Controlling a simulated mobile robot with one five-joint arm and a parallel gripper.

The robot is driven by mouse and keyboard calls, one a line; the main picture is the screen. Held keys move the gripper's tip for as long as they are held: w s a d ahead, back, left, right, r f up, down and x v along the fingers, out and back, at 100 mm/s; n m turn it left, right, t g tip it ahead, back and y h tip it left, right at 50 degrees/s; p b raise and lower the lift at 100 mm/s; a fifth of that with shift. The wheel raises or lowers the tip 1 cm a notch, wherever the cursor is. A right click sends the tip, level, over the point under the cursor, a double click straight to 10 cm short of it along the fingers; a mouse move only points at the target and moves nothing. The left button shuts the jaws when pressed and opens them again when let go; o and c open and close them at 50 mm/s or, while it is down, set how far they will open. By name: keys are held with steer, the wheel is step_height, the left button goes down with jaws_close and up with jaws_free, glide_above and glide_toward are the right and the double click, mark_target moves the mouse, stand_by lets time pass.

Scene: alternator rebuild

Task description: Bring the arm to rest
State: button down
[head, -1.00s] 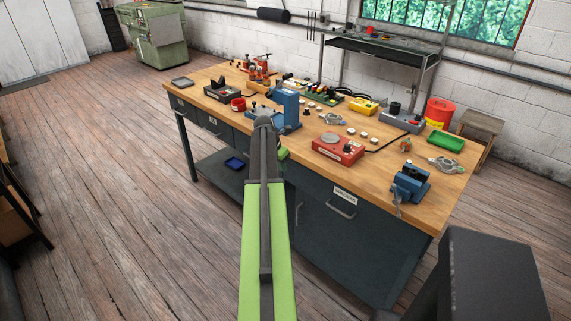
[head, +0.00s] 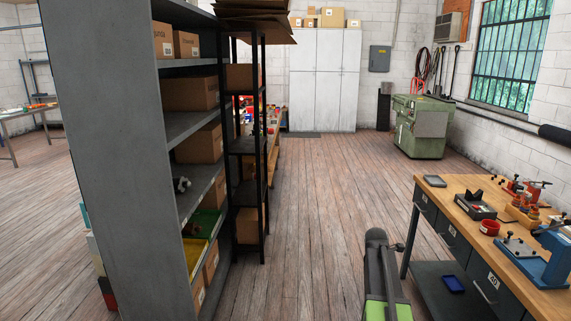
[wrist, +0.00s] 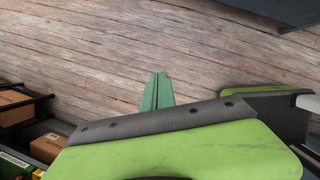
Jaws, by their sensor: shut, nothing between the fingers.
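My arm (head: 385,275) rises from the bottom edge of the head view, right of the middle, with a green link and a dark joint at its top. It stands over the floor, left of the workbench. In the wrist view my gripper (wrist: 160,76) shows as two green fingers side by side, shut with nothing between them. Bare floor lies beyond the fingertips. The gripper is not clearly visible in the head view. My green and dark arm link fills the lower part of the wrist view.
A tall grey shelf (head: 95,120) with cardboard boxes stands at left, a narrow black rack (head: 263,150) beside it. The workbench (head: 458,200), with tools on top, is at right. A green machine (head: 420,128) and a white cabinet (head: 325,95) stand behind. The plank floor (head: 330,190) between is clear.

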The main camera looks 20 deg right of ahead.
steer(key=w+a+m+y, duration=0.1)
steer(key=a+m+y, duration=0.15)
steer(key=a, duration=2.85)
steer(key=s+a+m, duration=0.9)
steer(key=a+m, duration=0.1)
steer(key=m, duration=0.7)
steer(key=shift+a+f+g+y, duration=0.15)
steer(key=shift+f+g+y, duration=0.25)
steer(key=shift+y, duration=0.05)
steer(key=shift+s, duration=0.1)
